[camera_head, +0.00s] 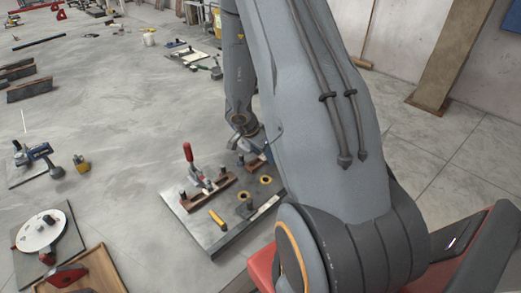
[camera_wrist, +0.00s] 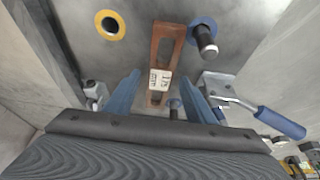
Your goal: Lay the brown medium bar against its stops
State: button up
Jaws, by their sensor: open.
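A brown bar (camera_wrist: 158,88) with a pale label and openings along its length lies on the plate in the wrist view, its near end between my fingers. My gripper (camera_wrist: 163,97) is open, with one blue finger on each side of the bar. A dark pin in a blue ring (camera_wrist: 207,42) stands just right of the bar's far end. A second pin (camera_wrist: 174,106) stands by its near end, partly hidden. I cannot tell whether the bar touches either pin. In the head view my arm hides most of this area; a brown piece (camera_head: 256,163) shows below the wrist.
A blue-handled clamp (camera_wrist: 275,121) stands right of the bar, its handle swung outward. A yellow-ringed hole (camera_wrist: 110,25) is left of it. In the head view, the grey plate (camera_head: 205,238) also carries a red-handled clamp (camera_head: 190,158) over another brown bar (camera_head: 212,191).

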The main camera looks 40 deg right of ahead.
jog(key=w+p+v, duration=0.1)
jog(key=v, duration=1.1)
jog(key=w+a+r+n+t+y, duration=0.2)
jog(key=a+r+n+t, duration=0.15)
jog(key=a, duration=0.35)
jog(key=w+a+r+n+t+y, duration=0.1)
jog(key=w+a+r+n+t, duration=0.1)
jog(key=a+r+n, duration=0.35)
jog(key=s+a+n+g, duration=0.2)
jog(key=s+a+n, duration=0.1)
jog(key=s, duration=0.5)
jog(key=s+a+n+g+y, duration=0.1)
jog(key=s+a+n+g, duration=0.1)
jog(key=s, duration=0.6)
jog(key=shift+a+r+n, duration=0.25)
jog(key=shift+a+n, duration=0.6)
jog(key=shift+n, duration=0.35)
jog(key=shift+g, duration=0.35)
notch_tip(320, 180, down, 6)
jog(key=b, duration=0.5)
jog(key=shift+r, duration=0.2)
